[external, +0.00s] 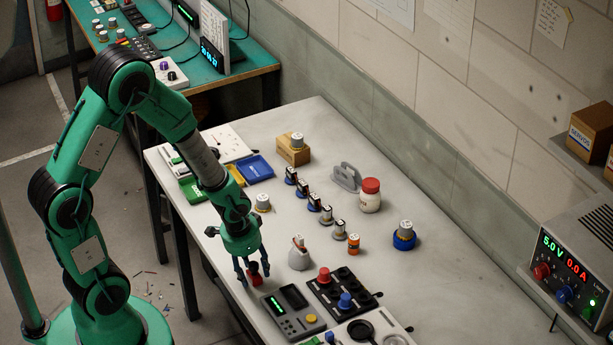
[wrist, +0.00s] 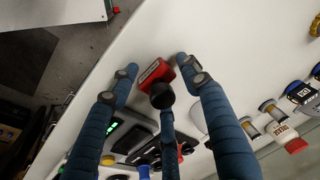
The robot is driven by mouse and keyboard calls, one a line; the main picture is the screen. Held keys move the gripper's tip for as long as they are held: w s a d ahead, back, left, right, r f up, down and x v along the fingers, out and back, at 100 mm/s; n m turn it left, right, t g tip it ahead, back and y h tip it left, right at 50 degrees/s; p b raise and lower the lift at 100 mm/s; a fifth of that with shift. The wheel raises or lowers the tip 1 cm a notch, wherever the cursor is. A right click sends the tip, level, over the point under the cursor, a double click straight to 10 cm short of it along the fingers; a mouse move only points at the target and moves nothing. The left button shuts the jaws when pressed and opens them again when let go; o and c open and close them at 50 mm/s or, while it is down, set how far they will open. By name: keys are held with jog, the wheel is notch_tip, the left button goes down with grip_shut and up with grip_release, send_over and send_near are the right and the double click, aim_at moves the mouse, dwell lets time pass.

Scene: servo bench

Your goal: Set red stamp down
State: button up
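The red stamp (external: 255,275) is by the bench's near edge, left of the handheld meter. In the wrist view the red stamp (wrist: 156,74) shows its red body and a black round knob turned toward the camera. It appears to stand upright on the white bench top. My gripper (external: 253,272) is low over it, with its three blue fingers spread around it. In the wrist view my gripper (wrist: 155,80) is open: a clear gap shows between the left finger and the stamp. The right finger and the lower finger look close to it; contact cannot be told.
A meter with a green display (external: 292,310) and a black tray (external: 343,293) with red and blue knobbed pieces stand close on the right. A grey-white cone-shaped holder (external: 299,258) is just behind. The bench edge is close on the left. Bare bench top (external: 400,290) lies to the right.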

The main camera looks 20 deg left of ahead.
jog(key=shift+r, duration=0.15)
jog(key=p+v, duration=0.3)
jog(key=v, duration=0.9)
jog(key=shift+w+a, duration=0.1)
dwell(0.6)
jog(key=w+a+r+n+t, duration=0.1)
jog(key=a+r+n, duration=0.2)
jog(key=a+r, duration=0.5)
jog(key=a+r+n+t, duration=0.15)
jog(key=a+r, duration=0.35)
jog(key=r, duration=0.5)
jog(key=s+a+r+n, duration=0.5)
jog(key=s+a+r, duration=0.2)
jog(key=a+r, duration=0.3)
jog(key=shift+s+r+t+y, duration=0.4)
jog(key=shift+r+t, duration=0.05)
jog(key=shift+r, duration=0.25)
jog(key=shift+a+f, duration=0.1)
jog(key=shift+a, duration=0.05)
